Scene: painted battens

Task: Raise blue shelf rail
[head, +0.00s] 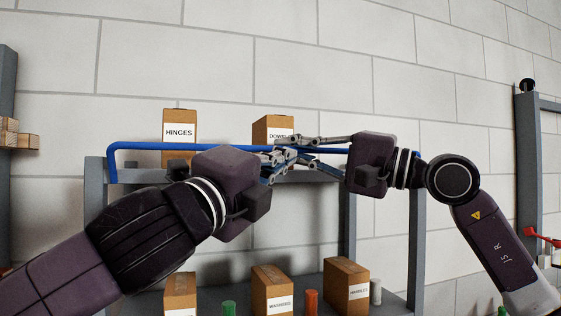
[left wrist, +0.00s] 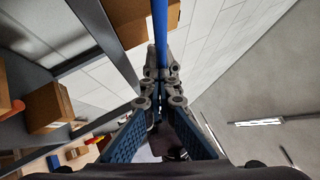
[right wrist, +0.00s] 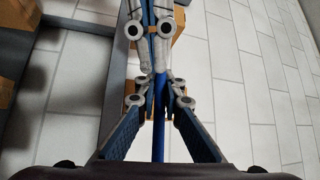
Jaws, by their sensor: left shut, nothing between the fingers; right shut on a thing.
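The blue shelf rail (head: 220,148) runs level along the front of the upper shelf, its left end bent downward. It also shows in the left wrist view (left wrist: 160,32) and the right wrist view (right wrist: 159,135). My right gripper (head: 290,141) is shut on the rail near its middle, reaching in from the right. My left gripper (head: 284,158) is shut and empty, its fingertips close by the rail and the right fingers. The two grippers overlap in the head view, so any contact between them is unclear. The rail's right end is partly hidden by my right gripper.
A HINGES box (head: 180,150) and a DOWELS box (head: 272,130) stand on the grey upper shelf (head: 330,176), behind the rail. Several boxes (head: 346,272) and coloured cylinders (head: 311,300) stand on the lower shelf. Grey posts (head: 526,190) rise at both sides.

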